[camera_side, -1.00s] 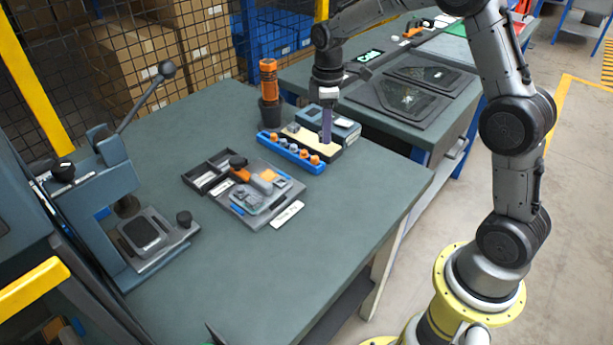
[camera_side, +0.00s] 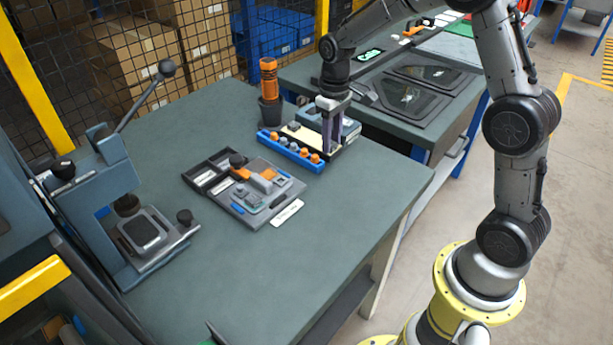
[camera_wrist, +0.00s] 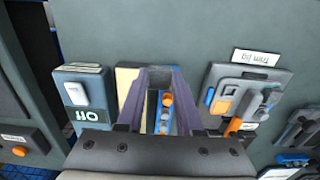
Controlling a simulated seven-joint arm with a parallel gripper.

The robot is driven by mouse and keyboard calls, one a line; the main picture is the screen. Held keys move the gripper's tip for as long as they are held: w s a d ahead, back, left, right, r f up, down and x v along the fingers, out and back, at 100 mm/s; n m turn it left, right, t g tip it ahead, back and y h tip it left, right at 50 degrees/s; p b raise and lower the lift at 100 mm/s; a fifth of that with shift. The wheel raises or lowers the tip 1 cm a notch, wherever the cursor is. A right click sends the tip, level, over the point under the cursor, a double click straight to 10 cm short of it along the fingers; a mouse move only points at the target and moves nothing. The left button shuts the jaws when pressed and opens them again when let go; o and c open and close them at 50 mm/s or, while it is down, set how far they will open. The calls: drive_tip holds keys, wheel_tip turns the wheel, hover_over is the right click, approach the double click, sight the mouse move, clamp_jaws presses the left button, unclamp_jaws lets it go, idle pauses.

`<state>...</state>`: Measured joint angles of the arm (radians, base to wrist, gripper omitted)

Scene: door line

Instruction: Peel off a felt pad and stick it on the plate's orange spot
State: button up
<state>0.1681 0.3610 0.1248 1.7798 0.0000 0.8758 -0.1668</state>
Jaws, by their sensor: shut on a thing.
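My gripper (camera_side: 332,143) points down at the cream backing strip (camera_side: 306,135), behind the blue tray. In the wrist view its two purple fingers (camera_wrist: 160,72) close in toward each other over the strip's edge (camera_wrist: 125,85). It is shut on a felt pad, which is mostly hidden between the fingertips. The grey plate (camera_side: 245,208) lies on the bench to the left of the gripper in the side view, with an orange spot (camera_side: 268,174) on its far right part. The plate also shows at the right of the wrist view (camera_wrist: 262,78).
A blue tray (camera_side: 290,152) with several orange and grey knobs stands between gripper and plate. A blue-grey box (camera_wrist: 85,95) sits beside the strip. An orange-handled tool stands in a dark cup (camera_side: 270,112). A lever press (camera_side: 110,190) is at the left. The front bench is clear.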

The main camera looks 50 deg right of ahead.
clamp_jaws()
drive_tip(key=shift+r+m, duration=0.15)
drive_tip(key=shift+m, duration=0.15)
drive_tip(key=w+a+r, duration=0.2)
drive_tip(key=w+a, duration=0.2)
hover_over(269, 175)
drive_tip(key=shift+s, duration=0.1)
drive_tip(key=shift+f, duration=2.5)
drive_tip(key=shift+f, duration=0.65)
